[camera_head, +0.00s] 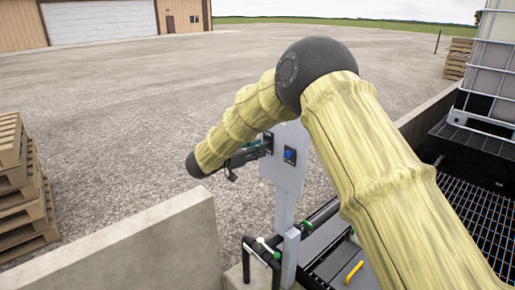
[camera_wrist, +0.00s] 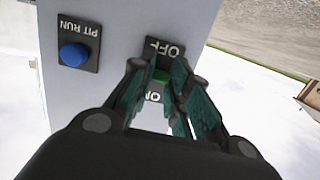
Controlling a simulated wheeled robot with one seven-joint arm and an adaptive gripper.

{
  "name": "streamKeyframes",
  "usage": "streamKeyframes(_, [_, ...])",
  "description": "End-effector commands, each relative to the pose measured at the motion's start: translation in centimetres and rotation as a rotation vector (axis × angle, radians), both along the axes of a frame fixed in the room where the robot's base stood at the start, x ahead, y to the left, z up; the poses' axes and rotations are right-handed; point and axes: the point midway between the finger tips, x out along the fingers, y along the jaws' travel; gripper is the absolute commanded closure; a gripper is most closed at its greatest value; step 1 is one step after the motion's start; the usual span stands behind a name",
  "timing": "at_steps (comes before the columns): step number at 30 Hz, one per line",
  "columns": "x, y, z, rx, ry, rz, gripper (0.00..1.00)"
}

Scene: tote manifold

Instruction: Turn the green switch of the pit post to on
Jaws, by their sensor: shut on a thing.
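The pit post (camera_head: 285,170) is a pale grey upright panel on a narrow stem, in the middle of the head view. In the wrist view its face (camera_wrist: 115,65) fills the upper left. The green switch (camera_wrist: 161,75) sits on a dark plate (camera_wrist: 164,47) marked OFF and ON, and the letters appear upside down. Only a little green shows between the fingers, so its setting is hard to tell. My gripper (camera_wrist: 175,72) has its teal-padded fingers closed around the switch. In the head view my gripper (camera_head: 262,147) is at the panel's left side, partly hidden by my arm.
A blue button (camera_wrist: 74,55) on a plate marked PIT RUN is beside the switch; it also shows in the head view (camera_head: 290,154). A concrete wall (camera_head: 130,250) stands at the lower left. Black pipes (camera_head: 262,250) and a grating (camera_head: 480,215) lie below and right. Pallets (camera_head: 25,190) stand left.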

Motion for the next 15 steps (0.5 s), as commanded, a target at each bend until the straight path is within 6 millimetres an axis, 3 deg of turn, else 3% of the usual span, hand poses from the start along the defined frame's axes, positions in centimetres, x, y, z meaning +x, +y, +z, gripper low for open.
streamKeyframes(15, [0.1, -0.1, 2.8, 0.33, 0.312, 0.0, 1.0])
